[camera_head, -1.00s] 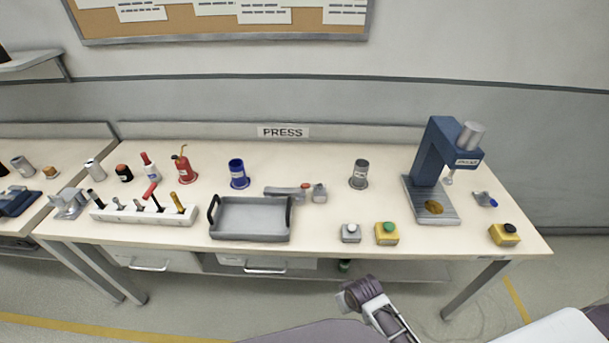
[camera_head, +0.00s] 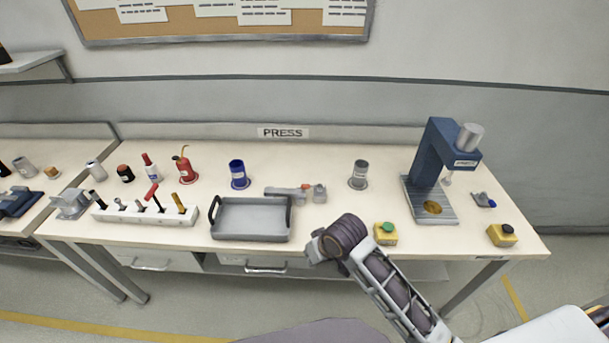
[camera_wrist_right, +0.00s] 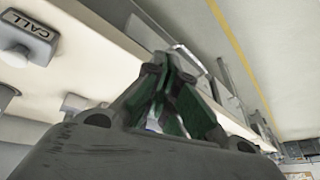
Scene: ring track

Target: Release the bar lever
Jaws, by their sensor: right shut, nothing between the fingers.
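A low grey bar-shaped fixture (camera_head: 287,192) with an orange-red tip lies on the bench behind the tray, beside a small grey block (camera_head: 319,193). It looks like the bar lever, but its catch is too small to make out. The bar is not recognisable there. My left gripper is not in view.
A grey tray (camera_head: 250,235), a tool rack (camera_head: 145,217), a yellow box with green button (camera_head: 386,240) and a blue press (camera_head: 432,155) stand on the bench. A grey CALL box (camera_wrist_right: 25,38) is near my right gripper.

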